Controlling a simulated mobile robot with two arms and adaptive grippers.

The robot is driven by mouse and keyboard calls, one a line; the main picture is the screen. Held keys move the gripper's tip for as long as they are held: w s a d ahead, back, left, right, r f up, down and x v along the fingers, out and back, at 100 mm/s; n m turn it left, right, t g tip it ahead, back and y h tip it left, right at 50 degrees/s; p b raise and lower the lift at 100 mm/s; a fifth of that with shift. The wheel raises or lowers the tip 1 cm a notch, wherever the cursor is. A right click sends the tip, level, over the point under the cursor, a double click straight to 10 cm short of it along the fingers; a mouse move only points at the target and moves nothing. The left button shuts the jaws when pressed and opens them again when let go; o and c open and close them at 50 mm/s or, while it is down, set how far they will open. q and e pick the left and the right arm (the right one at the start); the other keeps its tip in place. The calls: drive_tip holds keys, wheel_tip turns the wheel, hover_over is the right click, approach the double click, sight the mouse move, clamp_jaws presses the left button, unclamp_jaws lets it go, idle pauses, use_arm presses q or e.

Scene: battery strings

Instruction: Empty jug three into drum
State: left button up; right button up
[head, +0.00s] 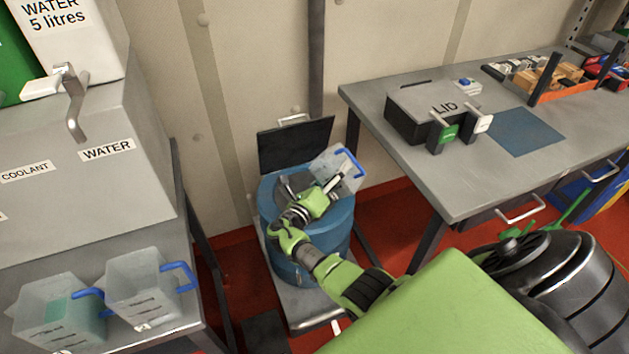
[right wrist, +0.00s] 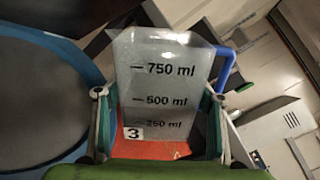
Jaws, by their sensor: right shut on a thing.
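Jug three (head: 330,168) is a clear jug with a blue handle, held tilted over the right side of the blue drum (head: 338,240). My right gripper (head: 332,187) is shut on it. In the right wrist view, jug three (right wrist: 165,85) shows its "3" label and its 250, 500 and 750 ml marks between the two fingers (right wrist: 160,118). The drum's blue rim (right wrist: 60,42) curves past at the left there. My arm hides part of the drum top. I cannot tell how much liquid is in the jug. My left gripper is out of view.
Two clear jugs (head: 143,285) (head: 60,312) stand on the left bench, below the coolant and water tank (head: 90,180). A dark panel (head: 296,145) stands upright behind the drum. The right table (head: 400,170) holds a grey LID box (head: 425,108) and a blue mat (head: 525,131).

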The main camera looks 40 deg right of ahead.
sight(326, 168)
drive_tip(key=shift+r, duration=0.3)
drive_tip(key=shift+w+r+n+p, duration=0.1)
drive_tip(key=shift+r+n+p, duration=0.3)
drive_tip(key=shift+n+p, duration=0.45)
drive_tip(key=shift+r, duration=0.15)
idle(0.5)
drive_tip(key=shift+w+r+p, duration=0.1)
drive_tip(key=shift+r+p, duration=0.1)
drive_tip(key=shift+p, duration=0.4)
drive_tip(key=shift+r+n+p, duration=0.15)
drive_tip(key=shift+n+p, duration=0.15)
drive_tip(key=shift+n, duration=0.25)
drive_tip(key=shift+w+a+r, duration=0.1)
idle(0.4)
drive_tip(key=shift+w+r+n+p, duration=0.1)
drive_tip(key=shift+r+n+p, duration=0.2)
drive_tip(key=shift+n+p, duration=0.25)
drive_tip(key=shift+a+r+n, duration=0.1)
drive_tip(key=shift+n, duration=0.15)
drive_tip(key=shift+w+r+p, duration=0.1)
drive_tip(key=shift+p, duration=0.2)
idle(0.4)
